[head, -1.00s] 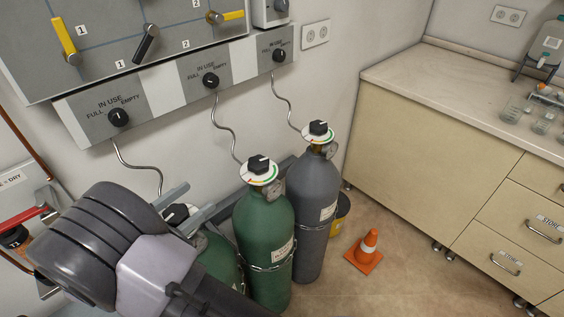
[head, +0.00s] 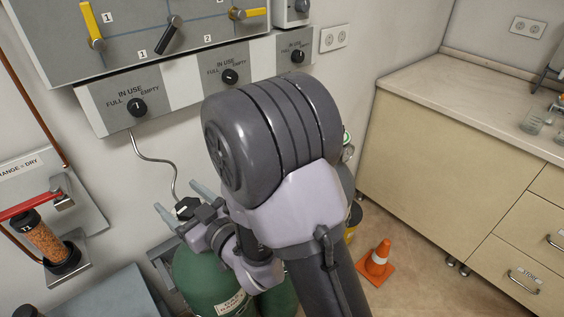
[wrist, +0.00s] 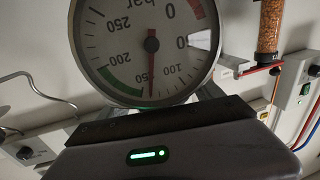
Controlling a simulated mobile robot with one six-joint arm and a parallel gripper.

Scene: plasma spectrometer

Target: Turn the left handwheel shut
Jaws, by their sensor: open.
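The left handwheel (head: 187,208) is a black knob on the leftmost green cylinder (head: 195,280). In the head view it shows between the two fingers of my gripper (head: 176,196). The gripper is open, with its fingers pointing up and left; I cannot tell whether either finger touches the knob. In the wrist view a round pressure gauge (wrist: 150,45) fills the top middle, its needle pointing down near 150. The gripper's dark body (wrist: 170,150) with a green light fills the bottom, and the handwheel is hidden there.
My arm covers most of the other two cylinders. A wall panel with selector knobs (head: 137,107) hangs above, with a bent tube (head: 160,160) below it. A drying column (head: 45,240) stands at left. A cone (head: 377,262) and a cabinet (head: 450,150) are at right.

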